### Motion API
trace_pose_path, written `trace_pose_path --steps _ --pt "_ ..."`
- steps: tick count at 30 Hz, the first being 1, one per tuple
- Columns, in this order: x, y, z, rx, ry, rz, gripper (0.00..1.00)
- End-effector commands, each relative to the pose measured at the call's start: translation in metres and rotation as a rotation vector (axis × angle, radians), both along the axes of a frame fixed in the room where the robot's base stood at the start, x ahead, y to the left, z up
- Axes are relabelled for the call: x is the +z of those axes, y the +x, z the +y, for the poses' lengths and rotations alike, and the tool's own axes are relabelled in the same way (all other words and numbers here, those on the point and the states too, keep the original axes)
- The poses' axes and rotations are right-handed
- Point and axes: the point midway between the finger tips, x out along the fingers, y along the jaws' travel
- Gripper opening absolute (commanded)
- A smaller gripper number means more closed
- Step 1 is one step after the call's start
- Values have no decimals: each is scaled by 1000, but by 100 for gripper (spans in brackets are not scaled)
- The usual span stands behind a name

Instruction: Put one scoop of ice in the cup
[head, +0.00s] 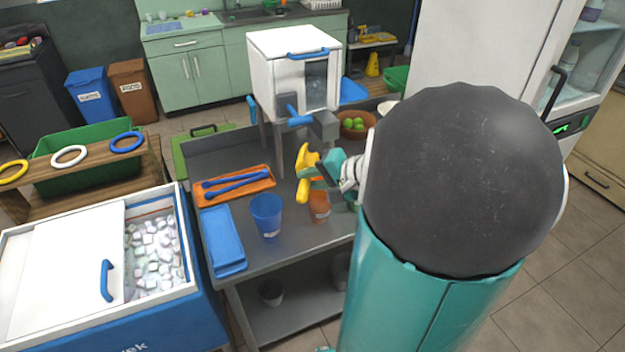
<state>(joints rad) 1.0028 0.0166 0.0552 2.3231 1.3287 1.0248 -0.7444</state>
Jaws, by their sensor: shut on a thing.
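The blue cup (267,217) stands upright on the grey metal table, and I see no ice in it. The ice (153,255) lies as white cubes in the open part of the blue and white chest (190,268) at the left. My gripper (316,174) is over the table, right of and behind the cup. It is shut on a yellow tool that looks like the scoop (304,162). Whether the scoop holds anything is not clear. My own arm hides the right part of the table.
An orange-brown bottle (320,208) stands just below my gripper. An orange tray (262,181) with blue utensils and a blue tray (223,258) lie on the table (290,255). A sliding lid (65,265) covers the chest's left part.

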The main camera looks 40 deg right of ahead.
Motion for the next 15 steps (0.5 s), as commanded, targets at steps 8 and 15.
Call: trace_pose_path --steps 8,15 --pt "11 5 5 27 -133 136 0" --pt "17 6 7 37 -240 255 0"
